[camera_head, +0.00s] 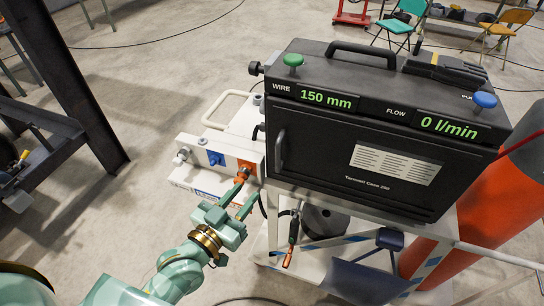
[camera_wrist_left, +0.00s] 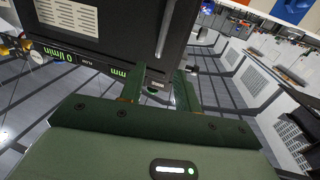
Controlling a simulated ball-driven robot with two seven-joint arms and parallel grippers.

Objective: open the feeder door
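The feeder (camera_head: 330,115) is a black box with green readouts, "150 mm" and "0 l/min". Its dark front door (camera_head: 325,155) looks closed and bears a white label. An upright handle (camera_head: 279,149) is at the door's left edge. In the left wrist view, the feeder appears upside down, with the door (camera_wrist_left: 115,25) and silver handle (camera_wrist_left: 165,30) ahead of the fingers. My left gripper (camera_head: 246,189) is open and empty, left of and below the handle, apart from it. Its spread fingers also show in the left wrist view (camera_wrist_left: 158,88). My right gripper is not in view.
A white unit (camera_head: 225,150) with blue and orange sockets stands left of the feeder, close behind my left fingers. A green (camera_head: 292,60) and a blue knob (camera_head: 485,99) are on the feeder's top edge. A torch (camera_head: 291,240) hangs below; an orange cylinder (camera_head: 490,210) stands right.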

